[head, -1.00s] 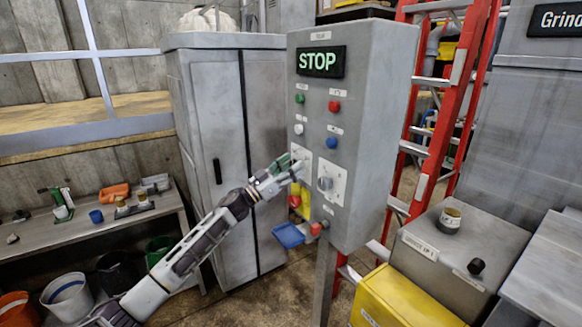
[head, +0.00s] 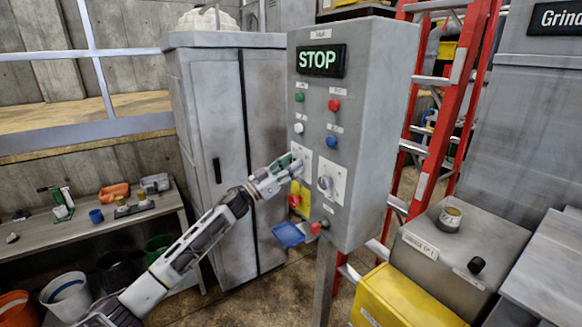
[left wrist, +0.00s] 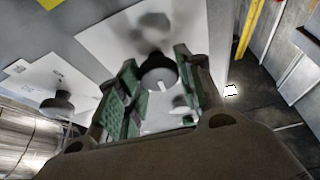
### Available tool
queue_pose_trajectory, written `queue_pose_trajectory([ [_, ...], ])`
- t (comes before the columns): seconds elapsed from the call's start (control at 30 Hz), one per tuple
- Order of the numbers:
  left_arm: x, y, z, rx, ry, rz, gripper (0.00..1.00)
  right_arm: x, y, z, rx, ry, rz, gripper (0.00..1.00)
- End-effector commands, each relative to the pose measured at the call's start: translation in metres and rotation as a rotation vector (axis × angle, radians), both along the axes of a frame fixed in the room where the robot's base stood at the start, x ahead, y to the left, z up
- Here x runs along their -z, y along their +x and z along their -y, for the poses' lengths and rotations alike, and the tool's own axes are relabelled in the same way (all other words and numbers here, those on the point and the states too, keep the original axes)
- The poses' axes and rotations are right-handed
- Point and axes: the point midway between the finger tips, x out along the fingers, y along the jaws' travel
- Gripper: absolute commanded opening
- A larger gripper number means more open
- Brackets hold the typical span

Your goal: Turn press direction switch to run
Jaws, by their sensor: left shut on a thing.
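A grey control box (head: 355,130) on a post has a lit green STOP display (head: 321,61). Two rotary switches sit side by side on white plates on its front. My left gripper (head: 293,167) is at the left plate (head: 300,153) and hides its switch in the head view. In the left wrist view, my green-padded fingers (left wrist: 156,62) are shut on that dark round switch knob (left wrist: 158,72), one on each side. The right switch (head: 326,183) is free; a second knob (left wrist: 62,104) shows in the left wrist view. Switch labels are too small to read. My right gripper is out of view.
Green, red, white and blue buttons sit above the switches. A red emergency button (head: 294,201) on yellow is below my gripper, with a blue flap (head: 289,235) lower down. A grey cabinet (head: 215,160) stands behind, and a red ladder (head: 455,100) at right.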

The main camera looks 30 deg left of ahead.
Motion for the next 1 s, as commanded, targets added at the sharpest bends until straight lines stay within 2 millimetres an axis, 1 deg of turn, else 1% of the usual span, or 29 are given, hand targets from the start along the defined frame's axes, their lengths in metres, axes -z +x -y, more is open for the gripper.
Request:
queue_pose_trajectory([
  [0.27,0.000,0.001,-0.002,-0.002,0.153,0.089,0.13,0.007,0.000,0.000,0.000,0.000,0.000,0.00],
  [0.7,-0.001,0.000,-0.002,-0.001,0.490,0.289,0.13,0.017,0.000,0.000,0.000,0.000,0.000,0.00],
  [1.0,-0.001,0.000,-0.001,0.000,0.646,0.380,0.13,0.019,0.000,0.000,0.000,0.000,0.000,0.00],
])
